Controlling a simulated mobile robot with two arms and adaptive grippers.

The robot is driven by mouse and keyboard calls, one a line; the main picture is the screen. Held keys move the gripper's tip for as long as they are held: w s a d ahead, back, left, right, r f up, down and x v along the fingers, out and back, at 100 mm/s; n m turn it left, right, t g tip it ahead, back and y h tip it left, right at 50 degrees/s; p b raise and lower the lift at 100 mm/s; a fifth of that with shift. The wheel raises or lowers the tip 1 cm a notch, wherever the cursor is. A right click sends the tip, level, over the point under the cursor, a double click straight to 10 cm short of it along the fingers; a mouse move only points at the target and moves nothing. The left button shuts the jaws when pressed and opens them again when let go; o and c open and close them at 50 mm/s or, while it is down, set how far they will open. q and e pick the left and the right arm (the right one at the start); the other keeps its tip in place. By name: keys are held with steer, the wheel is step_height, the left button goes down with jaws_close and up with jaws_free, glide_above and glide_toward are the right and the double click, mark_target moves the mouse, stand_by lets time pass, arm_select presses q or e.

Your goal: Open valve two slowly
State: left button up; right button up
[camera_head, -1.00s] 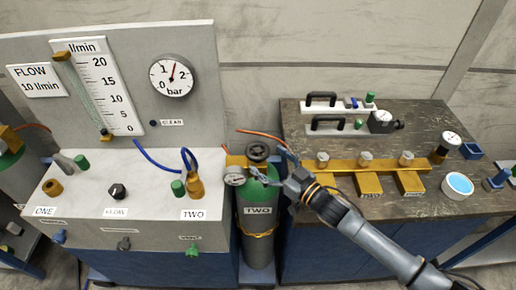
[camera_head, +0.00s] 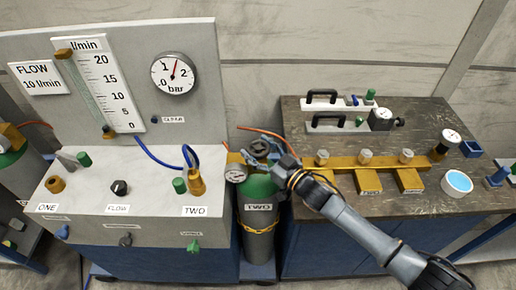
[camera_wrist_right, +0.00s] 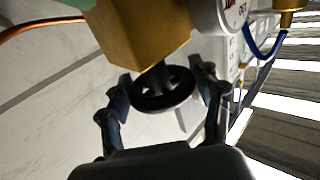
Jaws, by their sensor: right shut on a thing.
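The gas cylinder labelled TWO (camera_head: 258,243), grey with a green shoulder, stands upright between the panel bench and the wooden table. Its black handwheel valve (camera_head: 258,147) sits on top, partly covered by my right gripper (camera_head: 262,152). In the right wrist view the round handwheel (camera_wrist_right: 166,92) lies between the two fingers of my gripper (camera_wrist_right: 164,92), below a brass valve block (camera_wrist_right: 140,35). The right gripper is shut on the handwheel. A small round gauge (camera_head: 235,173) is on the cylinder's left side. My left gripper is not in view.
The panel's bar gauge (camera_head: 175,74) has its needle just past 1. The flow tube (camera_head: 92,88) stands beside it. A blue hose (camera_head: 155,158) runs to the brass fitting (camera_head: 196,182) at TWO. A brass manifold (camera_head: 375,164) is on the table right of the cylinder.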

steer(key=shift+n+y, duration=0.3)
steer(key=n+g+y+b, duration=0.1)
steer(key=n+g+y, duration=0.1)
steer(key=g, duration=0.1)
steer(key=shift+w+b, duration=0.1)
steer(key=shift+b, duration=0.25)
steer(key=n+g+y+b, duration=0.1)
steer(key=n+g+b, duration=0.1)
steer(key=g, duration=0.1)
steer(key=shift+f+y, duration=0.15)
steer(key=shift+y, duration=0.25)
steer(key=shift+n+g+b, duration=0.5)
steer(key=shift+g, duration=0.2)
steer(key=shift+r, duration=0.2)
steer(key=o, duration=1.2)
steer(key=shift+c, duration=0.2)
